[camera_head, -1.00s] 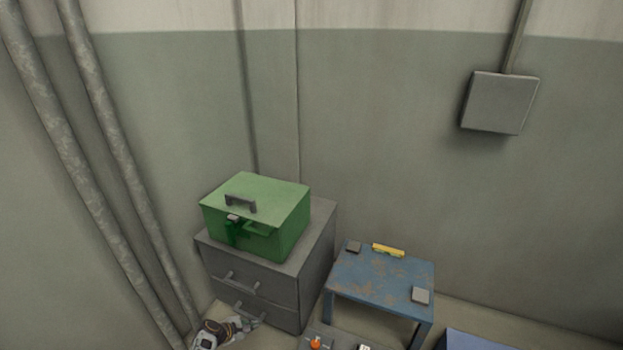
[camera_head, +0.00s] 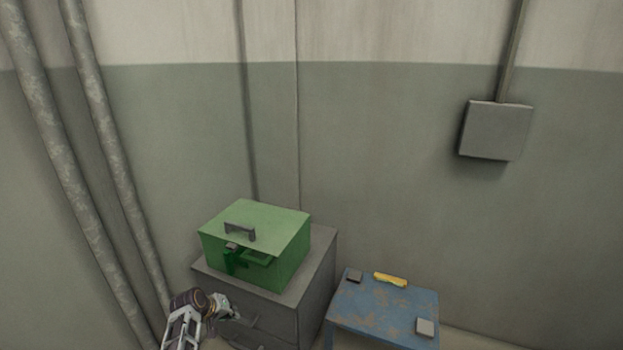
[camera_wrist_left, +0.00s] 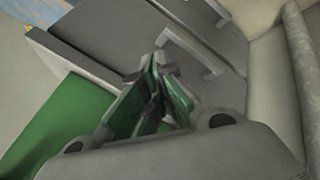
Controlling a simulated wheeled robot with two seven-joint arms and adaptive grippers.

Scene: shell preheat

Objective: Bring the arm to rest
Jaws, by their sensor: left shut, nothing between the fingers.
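My left gripper (camera_head: 236,314) is at the bottom of the head view, in front of the grey drawer cabinet (camera_head: 318,262) and below the green box on it. In the left wrist view its green-sided fingers (camera_wrist_left: 152,95) are together and empty, with the cabinet's drawer fronts and pale handles beyond them. The gripper looks apart from the handles, though the exact gap is unclear. My right gripper is out of view.
The green box (camera_head: 282,262) with a dark handle stands on the cabinet. A worn blue table (camera_head: 385,312) to the right carries a yellow item (camera_head: 390,279) and two small grey blocks. Pipes (camera_head: 112,140) run down the left wall. A grey wall box (camera_head: 495,131) hangs at right.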

